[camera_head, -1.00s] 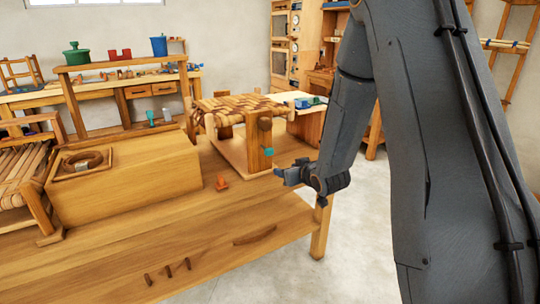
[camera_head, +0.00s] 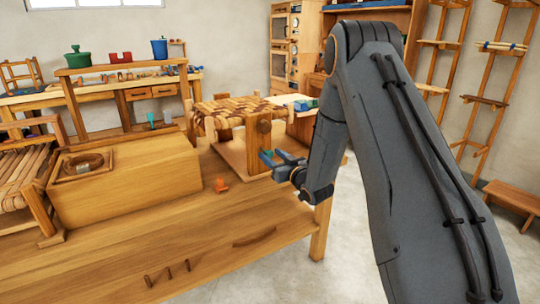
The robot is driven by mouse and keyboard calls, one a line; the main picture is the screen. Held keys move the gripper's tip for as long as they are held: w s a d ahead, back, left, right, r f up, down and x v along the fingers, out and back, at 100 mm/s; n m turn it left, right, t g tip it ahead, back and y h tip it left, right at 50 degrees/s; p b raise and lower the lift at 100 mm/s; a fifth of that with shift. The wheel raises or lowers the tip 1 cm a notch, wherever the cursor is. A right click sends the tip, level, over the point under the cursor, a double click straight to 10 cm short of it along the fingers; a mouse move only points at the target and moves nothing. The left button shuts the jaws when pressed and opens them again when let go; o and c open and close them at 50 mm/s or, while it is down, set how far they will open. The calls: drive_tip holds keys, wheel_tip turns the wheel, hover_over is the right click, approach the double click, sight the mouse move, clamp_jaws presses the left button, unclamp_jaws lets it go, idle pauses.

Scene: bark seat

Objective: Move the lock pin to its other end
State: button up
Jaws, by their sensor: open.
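A wooden frame with a woven bark seat (camera_head: 235,108) stands on the workbench. Its near post (camera_head: 264,135) has a round wooden knob near the top. A small teal piece (camera_head: 267,153) shows low on this post, partly hidden by my gripper; I cannot tell for sure whether it is the lock pin. My gripper (camera_head: 268,161) is open, its fingers pointing left at the post beside the teal piece. I cannot tell whether they touch it.
An orange piece (camera_head: 221,184) lies on the bench (camera_head: 190,225), left of my gripper. A large wooden box (camera_head: 130,185) with a ring in a tray stands at left. A shelf with green, red and blue containers stands behind.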

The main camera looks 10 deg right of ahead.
sight(270, 154)
drive_tip(key=shift+w+a, duration=0.1)
drive_tip(key=shift+w, duration=0.35)
drive_tip(key=shift+c, duration=0.4)
clamp_jaws()
drive_tip(key=shift+b+x, duration=0.7)
drive_tip(key=shift+x, duration=0.65)
drive_tip(key=shift+c, duration=1.4)
unclamp_jaws()
drive_tip(key=shift+r, duration=0.1)
drive_tip(key=o, duration=0.4)
drive_tip(key=shift+w+a, duration=0.1)
drive_tip(key=shift+a, duration=0.05)
drive_tip(key=shift+c, duration=0.2)
